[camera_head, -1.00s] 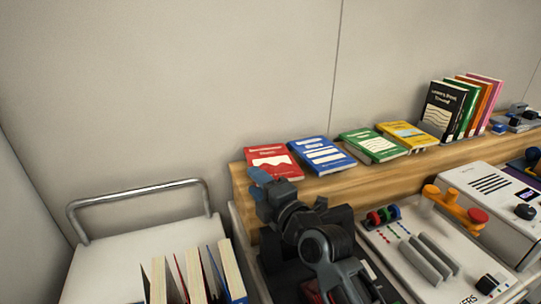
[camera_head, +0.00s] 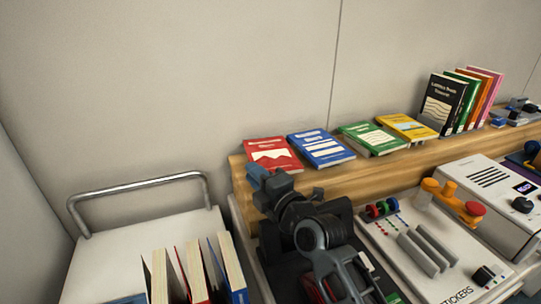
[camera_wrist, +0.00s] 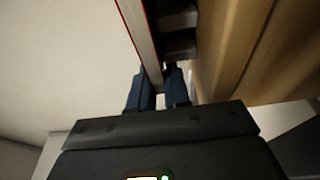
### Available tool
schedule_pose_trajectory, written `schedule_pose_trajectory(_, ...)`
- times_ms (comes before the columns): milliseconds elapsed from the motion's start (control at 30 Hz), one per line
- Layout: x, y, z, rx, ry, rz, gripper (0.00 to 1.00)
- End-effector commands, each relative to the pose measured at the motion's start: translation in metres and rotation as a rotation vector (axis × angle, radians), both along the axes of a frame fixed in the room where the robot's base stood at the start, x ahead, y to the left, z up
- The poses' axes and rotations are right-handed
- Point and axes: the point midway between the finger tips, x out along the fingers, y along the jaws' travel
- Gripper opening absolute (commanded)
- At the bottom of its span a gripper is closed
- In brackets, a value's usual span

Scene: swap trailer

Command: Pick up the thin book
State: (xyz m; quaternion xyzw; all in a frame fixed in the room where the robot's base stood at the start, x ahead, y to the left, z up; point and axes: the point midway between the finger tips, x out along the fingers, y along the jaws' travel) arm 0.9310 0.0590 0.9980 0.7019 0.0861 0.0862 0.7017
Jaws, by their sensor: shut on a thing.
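A thin red book (camera_head: 270,153) with a white label lies tilted at the left end of the wooden ledge in the head view. My gripper (camera_head: 256,173), with blue fingertips, is at its front left edge. In the wrist view my gripper (camera_wrist: 160,88) is shut on the red book (camera_wrist: 143,38), which shows edge-on with pale pages and a red cover line. The book runs upward from between the two blue fingers. I cannot tell whether it still touches the ledge.
Blue (camera_head: 321,149), green (camera_head: 372,138) and yellow (camera_head: 408,127) books lie along the wooden ledge (camera_head: 360,173). Several books stand upright at its right. A white cart (camera_head: 110,262) with a metal handle and upright books is at the left. A sticker panel (camera_head: 425,235) is at the right.

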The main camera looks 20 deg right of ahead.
Motion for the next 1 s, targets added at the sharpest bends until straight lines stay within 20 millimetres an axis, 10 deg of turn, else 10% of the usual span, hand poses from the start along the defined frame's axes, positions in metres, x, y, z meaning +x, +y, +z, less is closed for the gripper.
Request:
schedule_pose_trajectory(633, 0.0, 0.001, 0.043, -0.001, -0.007, 0.002, 0.0)
schedule_pose_trajectory(1000, -0.018, -0.073, 0.083, -0.002, -0.006, -0.002, 0.0)
